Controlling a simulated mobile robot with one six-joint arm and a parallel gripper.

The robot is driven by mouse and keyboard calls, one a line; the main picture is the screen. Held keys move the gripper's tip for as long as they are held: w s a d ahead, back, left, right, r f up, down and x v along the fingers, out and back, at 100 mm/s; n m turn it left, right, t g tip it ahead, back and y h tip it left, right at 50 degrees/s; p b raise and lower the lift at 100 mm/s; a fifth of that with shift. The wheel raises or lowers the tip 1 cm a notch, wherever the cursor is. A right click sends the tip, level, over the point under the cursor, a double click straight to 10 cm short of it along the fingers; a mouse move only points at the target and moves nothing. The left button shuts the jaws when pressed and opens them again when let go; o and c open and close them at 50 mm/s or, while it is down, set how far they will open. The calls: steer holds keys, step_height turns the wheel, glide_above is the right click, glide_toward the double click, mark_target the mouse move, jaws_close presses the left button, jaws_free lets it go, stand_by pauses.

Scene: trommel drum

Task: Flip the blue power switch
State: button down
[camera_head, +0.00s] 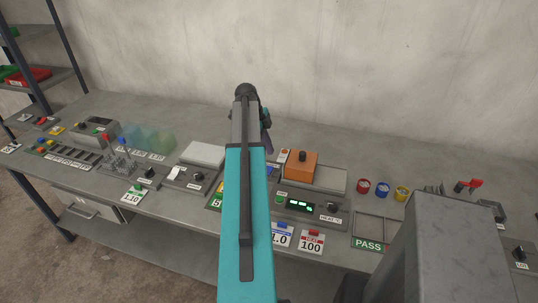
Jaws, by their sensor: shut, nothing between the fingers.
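A small upright part with a blue tip (123,141) stands on the left of the bench, near a red-tipped one (105,137). A small blue button (41,140) sits on the far-left panel. I cannot tell which of these, if any, is the blue power switch, or its position. My teal arm reaches up the middle of the view over the bench. Its wrist is partly visible at the top, but the gripper fingers are hidden behind it.
A grey bench (350,142) runs along a concrete wall. An orange block (300,168), a display panel (309,207) and red, blue and yellow cups (382,188) stand right of my arm. Translucent bins (147,138) and a white-topped box (204,154) stand left. Shelves (40,75) are far left.

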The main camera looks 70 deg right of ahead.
step_height(320, 180, up, 7)
steer(key=w+d+b, duration=0.1)
steer(key=w+b, duration=0.1)
steer(key=shift+d, duration=0.15)
steer(key=shift+w, duration=0.1)
stand_by(0.6)
